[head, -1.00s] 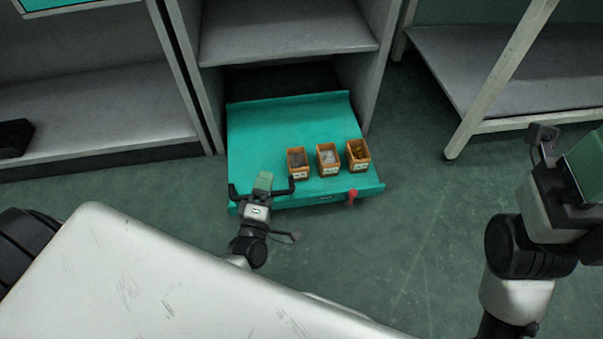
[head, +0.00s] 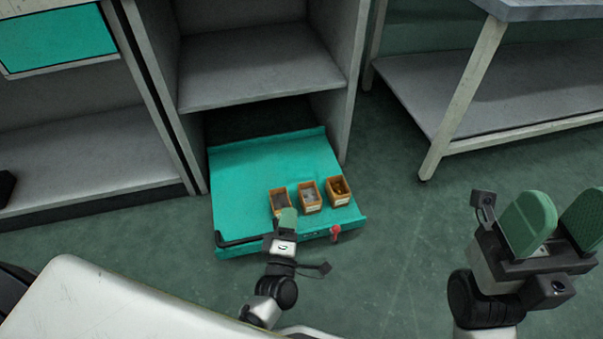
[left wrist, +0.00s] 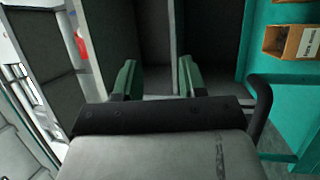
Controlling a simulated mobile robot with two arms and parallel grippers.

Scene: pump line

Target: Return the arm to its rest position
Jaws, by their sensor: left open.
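My left gripper (head: 287,218) is open at the front edge of the pulled-out teal drawer (head: 245,165), overlapping the right part of its black handle (head: 238,242). In the left wrist view, its two green fingers (left wrist: 158,80) stand apart with nothing between them. The handle (left wrist: 263,95) shows right of the fingers there, apart from them. My right gripper (head: 556,228) is at the right of the head view, its green pads apart and empty, above the floor.
Three small orange bins (head: 310,198) with small parts stand in the drawer, one (left wrist: 290,40) showing in the left wrist view. A red tag (head: 335,233) is at the drawer front. A workbench (head: 490,90) stands back right. Floor (head: 390,230) between drawer and right arm is clear.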

